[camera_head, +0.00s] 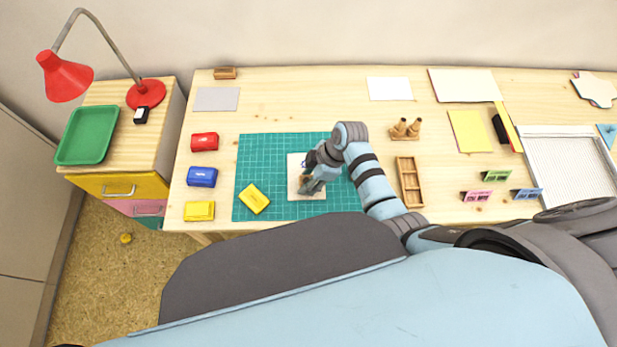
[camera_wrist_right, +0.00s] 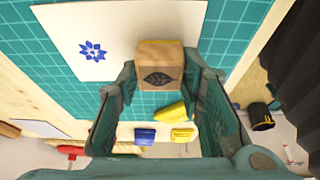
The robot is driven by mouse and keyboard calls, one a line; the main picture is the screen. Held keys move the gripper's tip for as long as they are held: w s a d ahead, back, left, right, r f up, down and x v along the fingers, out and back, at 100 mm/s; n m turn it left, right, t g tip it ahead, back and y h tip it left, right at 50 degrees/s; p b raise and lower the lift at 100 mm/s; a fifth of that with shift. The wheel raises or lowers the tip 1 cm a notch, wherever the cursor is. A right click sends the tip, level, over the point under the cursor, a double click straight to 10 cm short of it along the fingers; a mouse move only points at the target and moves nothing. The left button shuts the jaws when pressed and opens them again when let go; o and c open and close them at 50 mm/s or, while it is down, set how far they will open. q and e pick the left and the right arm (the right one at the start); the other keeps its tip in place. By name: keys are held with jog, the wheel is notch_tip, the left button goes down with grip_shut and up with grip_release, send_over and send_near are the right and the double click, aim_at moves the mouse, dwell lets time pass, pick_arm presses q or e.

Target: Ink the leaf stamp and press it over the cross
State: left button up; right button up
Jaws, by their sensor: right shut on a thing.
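My right gripper (camera_head: 308,184) is over the white card (camera_head: 294,174) on the green mat. In the right wrist view its fingers (camera_wrist_right: 160,74) are shut on a wooden block stamp (camera_wrist_right: 158,62) with a dark leaf picture on its side. A yellow line shows along the stamp's far edge. The card (camera_wrist_right: 110,20) bears a blue flower print (camera_wrist_right: 92,50) beside the stamp. I cannot tell whether the stamp touches the card. No cross shows. A yellow inkpad (camera_head: 254,198) lies tilted on the mat, left of the card. My left gripper is not in view.
Red (camera_head: 204,142), blue (camera_head: 202,177) and yellow (camera_head: 199,211) pads stand left of the green mat (camera_head: 270,146). A wooden compartment tray (camera_head: 409,182) and two wooden stamps (camera_head: 405,128) stand right of my right arm. The mat's upper left part is clear.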

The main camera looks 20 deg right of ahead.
jog(key=shift+r, duration=0.1)
jog(key=shift+f+b, duration=0.35)
jog(key=shift+f, duration=0.2)
dwell(0.8)
jog(key=shift+s+f, duration=0.1)
dwell(1.0)
jog(key=shift+p, duration=0.35)
jog(key=shift+r+p, duration=0.65)
jog(key=shift+r, duration=0.1)
notch_tip(320, 180, up, 3)
jog(key=p, duration=0.3)
jog(key=shift+r+p, duration=0.5)
jog(key=shift+r, duration=0.7)
